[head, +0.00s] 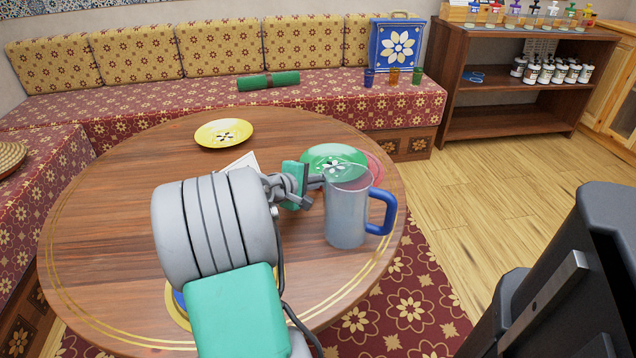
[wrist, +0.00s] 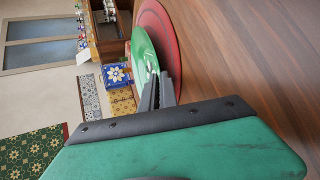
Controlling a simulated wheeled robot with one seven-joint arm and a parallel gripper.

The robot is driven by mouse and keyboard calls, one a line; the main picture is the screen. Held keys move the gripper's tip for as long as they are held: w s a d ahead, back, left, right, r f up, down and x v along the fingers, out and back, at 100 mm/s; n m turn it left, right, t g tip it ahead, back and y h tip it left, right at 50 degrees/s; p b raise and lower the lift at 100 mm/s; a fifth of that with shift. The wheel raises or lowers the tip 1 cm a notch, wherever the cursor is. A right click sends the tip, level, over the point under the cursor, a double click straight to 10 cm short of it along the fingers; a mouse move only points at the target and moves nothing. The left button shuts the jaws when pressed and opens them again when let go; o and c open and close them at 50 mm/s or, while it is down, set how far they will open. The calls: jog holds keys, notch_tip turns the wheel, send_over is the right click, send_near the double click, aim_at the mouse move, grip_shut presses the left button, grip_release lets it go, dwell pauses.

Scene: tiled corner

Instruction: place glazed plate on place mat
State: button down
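A green glazed plate (head: 335,158) with a white flower is near the far right of the round wooden table (head: 110,230). It also shows edge-on in the wrist view (wrist: 144,52). A red round place mat (head: 376,166) shows past the plate's right edge. In the wrist view the mat (wrist: 172,50) lies flat on the table, with the plate over part of it; I cannot tell whether they touch. My gripper (head: 318,181) is at the plate's near rim, its fingers (wrist: 158,88) closed around that rim. The fingertips are partly hidden.
A clear jug (head: 346,215) with a blue handle stands close in front of the plate, right beside my gripper. A yellow plate (head: 223,132) lies at the back left. A white card (head: 243,162) is partly hidden behind my arm. The table's left side is clear.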

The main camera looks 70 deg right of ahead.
jog(key=c, duration=1.9)
grip_release()
jog(key=shift+c, duration=0.2)
jog(key=p+v, duration=0.3)
jog(key=v, duration=0.9)
